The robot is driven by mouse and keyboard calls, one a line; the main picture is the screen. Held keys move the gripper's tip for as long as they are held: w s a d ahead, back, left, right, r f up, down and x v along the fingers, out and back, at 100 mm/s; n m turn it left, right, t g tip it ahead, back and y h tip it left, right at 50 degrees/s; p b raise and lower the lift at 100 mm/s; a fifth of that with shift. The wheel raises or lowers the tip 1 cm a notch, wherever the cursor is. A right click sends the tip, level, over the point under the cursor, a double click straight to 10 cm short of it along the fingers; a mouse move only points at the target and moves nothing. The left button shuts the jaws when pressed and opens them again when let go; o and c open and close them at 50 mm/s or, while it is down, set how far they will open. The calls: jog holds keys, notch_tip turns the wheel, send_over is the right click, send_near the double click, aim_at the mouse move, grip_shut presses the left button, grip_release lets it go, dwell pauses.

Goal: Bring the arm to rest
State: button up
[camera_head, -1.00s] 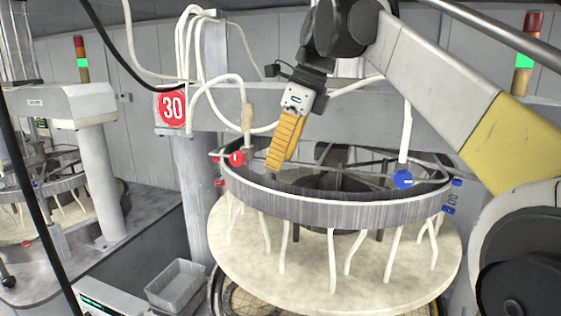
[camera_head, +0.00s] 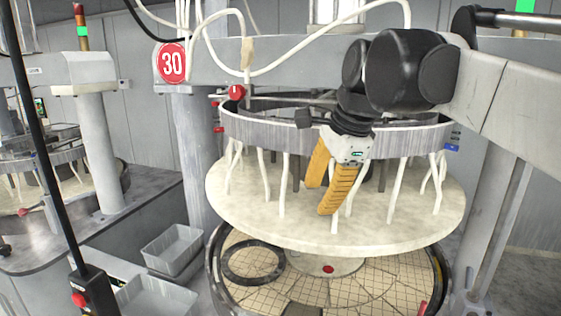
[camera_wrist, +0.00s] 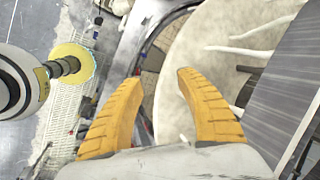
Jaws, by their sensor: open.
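My gripper (camera_head: 322,199) has yellow ribbed fingers and points downward in the head view. It appears in front of the round cream plate and the grey ring of the polishing machine. In the wrist view my gripper (camera_wrist: 157,72) is open, with a clear gap between its fingers and nothing held. The edge of the cream plate (camera_wrist: 185,40) shows beyond and beside the right finger. My arm reaches in from the right of the head view.
The grey ring (camera_head: 270,128) with white hoses hangs above the cream plate (camera_head: 245,205). Below lies a tiled platen (camera_head: 350,290) with a dark ring (camera_head: 235,270). Grey bins (camera_head: 172,248) stand at lower left.

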jog(key=s+d+f+n+t+h+b, duration=0.1)
jog(key=s+d+f+n+b, duration=0.2)
jog(key=f+b, duration=0.6)
jog(key=s+d+f+n+t+b, duration=0.1)
jog(key=s+d+f+n+b, duration=0.3)
jog(key=f, duration=2.2)
jog(key=s+d+f+n+t+h+b, duration=0.1)
jog(key=s+d+f+n+b, duration=0.3)
jog(key=f+b, duration=1.1)
jog(key=s+f+n, duration=0.3)
jog(key=s, duration=0.3)
jog(key=shift+d+t+h, duration=0.2)
jog(key=shift+t+h, duration=0.1)
jog(key=shift+t, duration=0.1)
